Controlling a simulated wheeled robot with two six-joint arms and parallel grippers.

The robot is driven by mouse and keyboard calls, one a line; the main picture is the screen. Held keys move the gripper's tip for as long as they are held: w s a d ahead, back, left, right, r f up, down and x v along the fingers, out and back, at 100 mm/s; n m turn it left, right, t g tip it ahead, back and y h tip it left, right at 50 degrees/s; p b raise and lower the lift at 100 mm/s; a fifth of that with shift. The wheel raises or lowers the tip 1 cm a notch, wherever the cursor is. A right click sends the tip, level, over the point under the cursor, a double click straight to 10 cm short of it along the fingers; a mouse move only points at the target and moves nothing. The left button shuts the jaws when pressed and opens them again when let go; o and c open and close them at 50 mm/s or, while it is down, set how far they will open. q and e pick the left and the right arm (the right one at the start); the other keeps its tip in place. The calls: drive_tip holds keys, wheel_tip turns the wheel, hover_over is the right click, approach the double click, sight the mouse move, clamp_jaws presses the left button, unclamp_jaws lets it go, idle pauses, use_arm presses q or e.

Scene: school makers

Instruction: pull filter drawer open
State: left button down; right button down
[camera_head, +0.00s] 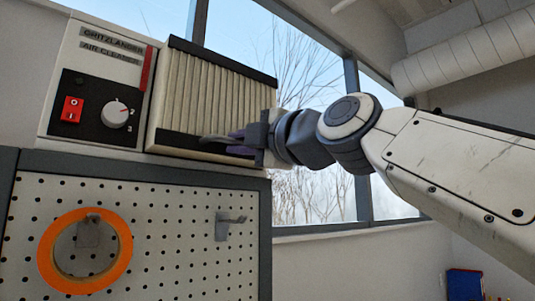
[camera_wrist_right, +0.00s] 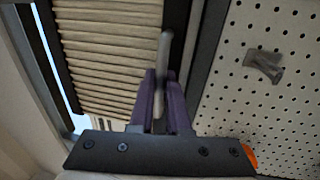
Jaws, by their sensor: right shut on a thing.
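The white air cleaner (camera_head: 78,58) is at the upper left in the head view, above the pegboard. Its filter drawer (camera_head: 210,92) shows as cream pleats between dark edges, right of the control panel. The pleats (camera_wrist_right: 108,55) also fill the upper left of the right wrist view. My right gripper (camera_head: 238,143) is at the drawer's lower edge, its purple fingers shut on the grey handle (camera_head: 214,139). In the wrist view, the handle (camera_wrist_right: 164,52) runs up from between the fingers (camera_wrist_right: 161,85). The fingers hide part of it. My left gripper is not in view.
A pegboard (camera_head: 170,240) with a dark frame is below the air cleaner. An orange tape roll (camera_head: 122,265) hangs on it, and an empty hook (camera_head: 222,225) sticks out to its right. Windows (camera_head: 312,200) are behind my right arm.

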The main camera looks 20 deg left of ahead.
drive_tip(key=shift+f, duration=0.1)
drive_tip(key=c, duration=0.9)
unclamp_jaws()
drive_tip(key=b+v, duration=0.6)
drive_tip(key=v, duration=0.4)
drive_tip(key=shift+s+d+b, duration=0.15)
drive_tip(key=shift+d+b, duration=0.1)
drive_tip(key=shift+b, duration=0.1)
